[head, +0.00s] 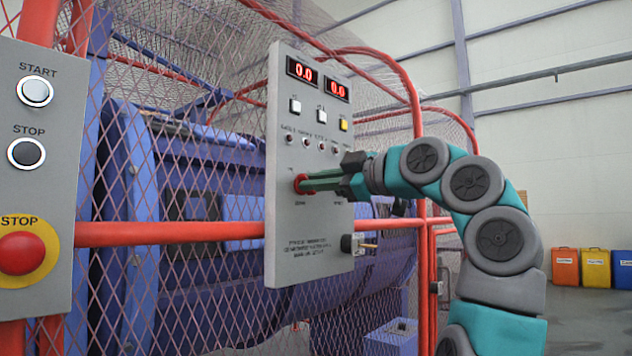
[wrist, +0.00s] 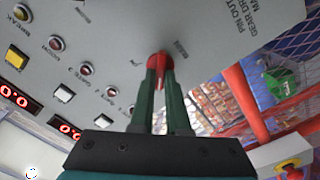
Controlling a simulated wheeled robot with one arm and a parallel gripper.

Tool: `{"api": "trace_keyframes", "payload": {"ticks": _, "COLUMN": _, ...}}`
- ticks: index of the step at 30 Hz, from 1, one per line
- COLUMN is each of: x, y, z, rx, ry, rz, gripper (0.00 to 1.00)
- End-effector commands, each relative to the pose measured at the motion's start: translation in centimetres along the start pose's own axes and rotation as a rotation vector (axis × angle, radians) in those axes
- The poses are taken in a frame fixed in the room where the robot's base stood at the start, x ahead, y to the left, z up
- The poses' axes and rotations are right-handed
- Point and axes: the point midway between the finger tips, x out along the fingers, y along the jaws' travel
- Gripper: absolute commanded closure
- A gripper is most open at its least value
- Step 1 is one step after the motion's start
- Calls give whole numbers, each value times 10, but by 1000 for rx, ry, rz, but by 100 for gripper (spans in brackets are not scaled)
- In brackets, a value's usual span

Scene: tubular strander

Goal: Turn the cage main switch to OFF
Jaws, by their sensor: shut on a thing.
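The red rotary switch (head: 300,184) sits on the grey control panel (head: 285,240), which is mounted at the red and blue mesh cage. My gripper (head: 308,183) reaches it from the right with its green fingers shut on the switch handle. In the wrist view, the red switch (wrist: 159,59) shows at the fingertips of my gripper (wrist: 160,72), its handle between the two fingers. The fingers hide part of the switch. Small labels lie beside it, too small to read, so I cannot tell which position it points to.
Two red displays (head: 318,79), push buttons and small lamps are above the switch. A key-like fitting (head: 358,243) sticks out at the panel's lower right. A START/STOP panel (head: 35,180) stands at the left. Coloured bins (head: 596,268) stand far right on open floor.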

Motion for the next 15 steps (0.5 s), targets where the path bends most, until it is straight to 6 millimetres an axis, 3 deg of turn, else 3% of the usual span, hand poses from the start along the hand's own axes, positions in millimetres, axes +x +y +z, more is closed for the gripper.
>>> {"api": "trace_keyframes", "payload": {"ticks": 3, "x": 0, "y": 0, "z": -1, "rx": -1, "ry": 1, "rz": -1, "gripper": 100}}
{"api": "trace_keyframes", "payload": {"ticks": 4, "x": 0, "y": -1, "z": -1, "rx": -1, "ry": 1, "rz": -1, "gripper": 85}}
{"api": "trace_keyframes", "payload": {"ticks": 9, "x": 0, "y": 0, "z": -1, "rx": -1, "ry": 1, "rz": -1, "gripper": 66}}
{"api": "trace_keyframes", "payload": {"ticks": 12, "x": 0, "y": 0, "z": 0, "rx": 0, "ry": 0, "rz": -1, "gripper": 56}}
{"api": "trace_keyframes", "payload": {"ticks": 15, "x": 0, "y": 0, "z": 0, "rx": 0, "ry": 0, "rz": 0, "gripper": 56}}
